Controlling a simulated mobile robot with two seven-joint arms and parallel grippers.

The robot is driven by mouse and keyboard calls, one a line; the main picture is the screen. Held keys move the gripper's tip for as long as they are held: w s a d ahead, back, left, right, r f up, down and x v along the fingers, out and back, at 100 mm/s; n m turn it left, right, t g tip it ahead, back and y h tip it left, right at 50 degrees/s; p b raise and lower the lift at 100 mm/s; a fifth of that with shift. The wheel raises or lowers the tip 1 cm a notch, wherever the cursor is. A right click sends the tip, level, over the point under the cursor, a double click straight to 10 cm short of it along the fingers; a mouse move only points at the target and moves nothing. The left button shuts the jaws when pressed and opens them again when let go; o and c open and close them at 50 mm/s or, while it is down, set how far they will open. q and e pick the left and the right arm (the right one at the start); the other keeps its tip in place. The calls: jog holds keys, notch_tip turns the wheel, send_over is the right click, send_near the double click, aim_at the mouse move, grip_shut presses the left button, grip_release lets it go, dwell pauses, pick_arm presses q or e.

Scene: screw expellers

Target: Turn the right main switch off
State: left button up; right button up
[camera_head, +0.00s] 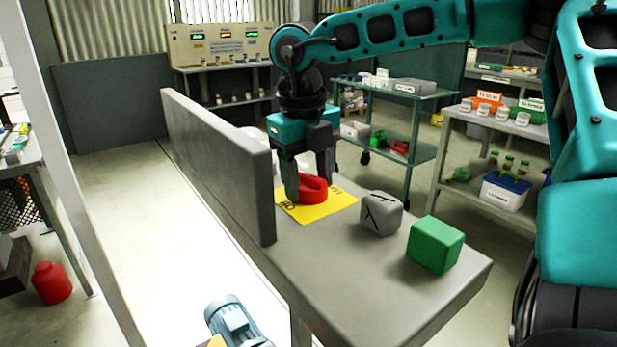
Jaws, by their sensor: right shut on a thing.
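The right main switch is a red rotary knob (314,191) on a yellow plate (325,211), set on top of a grey counter (350,300). My right gripper (308,187) comes down on the knob from above, with one finger on each side of it, and is shut on it. The fingers hide part of the knob, so I cannot read its exact setting. My left gripper is not in view.
A grey marked block (381,214) and a green block (435,245) sit on the counter right of the plate. A tall grey panel (215,160) runs along its left side. Shelves with jars and bins (505,190) stand behind right. A motor (235,322) sits low in front.

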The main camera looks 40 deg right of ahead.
jog(key=n, duration=0.4)
jog(key=shift+n, duration=0.3)
jog(key=n, duration=0.3)
jog(key=shift+s+a+n+t, duration=0.1)
jog(key=shift+n+t, duration=0.2)
jog(key=shift+t, duration=0.1)
jog(key=n, duration=0.4)
jog(key=shift+r, duration=0.1)
jog(key=shift+s+n+y, duration=0.15)
jog(key=shift+n+y, duration=0.25)
jog(key=shift+n, duration=1.4)
jog(key=shift+p, duration=0.3)
jog(key=o, duration=1)
jog(key=shift+o, duration=0.2)
